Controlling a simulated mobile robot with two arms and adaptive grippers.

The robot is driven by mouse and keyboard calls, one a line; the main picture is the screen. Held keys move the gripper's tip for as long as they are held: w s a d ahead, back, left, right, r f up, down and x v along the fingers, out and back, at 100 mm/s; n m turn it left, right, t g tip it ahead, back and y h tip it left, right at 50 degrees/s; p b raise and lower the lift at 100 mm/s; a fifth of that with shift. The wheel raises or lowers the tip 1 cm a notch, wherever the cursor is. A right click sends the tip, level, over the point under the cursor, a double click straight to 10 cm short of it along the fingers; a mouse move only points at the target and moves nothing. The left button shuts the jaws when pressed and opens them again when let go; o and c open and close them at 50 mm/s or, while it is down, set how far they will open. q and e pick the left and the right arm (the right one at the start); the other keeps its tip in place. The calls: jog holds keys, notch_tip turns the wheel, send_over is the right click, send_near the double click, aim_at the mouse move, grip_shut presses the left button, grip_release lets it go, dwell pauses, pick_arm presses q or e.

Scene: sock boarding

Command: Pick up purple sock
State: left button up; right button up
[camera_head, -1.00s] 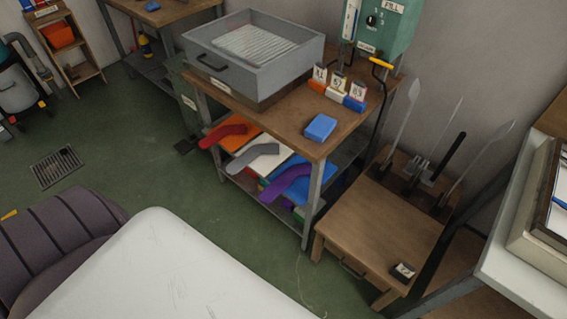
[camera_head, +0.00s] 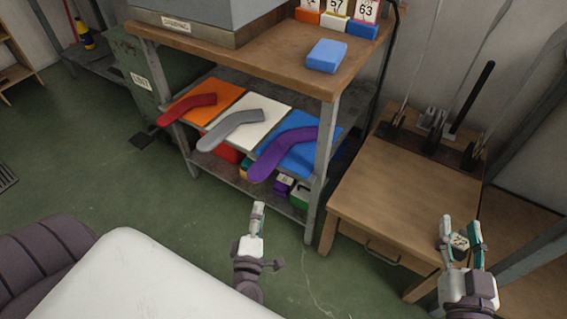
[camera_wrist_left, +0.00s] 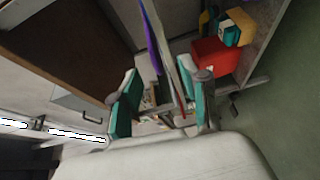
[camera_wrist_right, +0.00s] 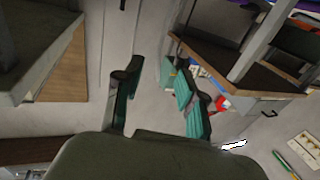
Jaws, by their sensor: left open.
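The purple sock (camera_head: 281,153) lies on a blue board (camera_head: 318,151) at the right of the bench's middle shelf, its near end hanging over the front edge. My left gripper (camera_head: 258,208) is below and in front of it, apart from it. In the left wrist view my left gripper (camera_wrist_left: 162,103) has its fingers spread and holds nothing; a purple sliver, likely the sock (camera_wrist_left: 152,40), shows beyond them. My right gripper (camera_head: 461,230) is open and empty in front of the low wooden table. Its fingers are also apart in the right wrist view (camera_wrist_right: 163,85).
A grey sock (camera_head: 231,127) on a white board and a red sock (camera_head: 187,105) on an orange board lie left of the purple one. The bench leg (camera_head: 321,170) stands just right of it. The low wooden table (camera_head: 400,190) is further right. Green floor in front is clear.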

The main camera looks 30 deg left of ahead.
aim_at(263, 169)
pick_arm(q)
jog(key=shift+n+y, duration=0.5)
jog(key=shift+n, duration=0.1)
jog(key=x, duration=0.5)
jog(key=b+x, duration=0.1)
jog(key=x, duration=0.2)
jog(key=shift+w+a+r, duration=0.2)
jog(key=shift+a+r, duration=0.1)
jog(key=shift+a, duration=0.1)
jog(key=x, duration=0.2)
jog(key=b+x, duration=0.1)
jog(key=x, duration=0.1)
jog(key=shift+w+d+r, duration=0.15)
jog(key=shift+d+r, duration=0.05)
jog(key=shift+w+a, duration=0.25)
jog(key=shift+w, duration=0.3)
grip_shut()
pick_arm(e)
notch_tip(263, 169, up, 9)
jog(key=s+t+y, duration=0.1)
jog(key=s+t, duration=0.1)
jog(key=t, duration=0.3)
jog(key=shift+s+a+t+y, duration=0.2)
jog(key=shift+s+t+y, duration=0.1)
jog(key=shift+s+y, duration=0.1)
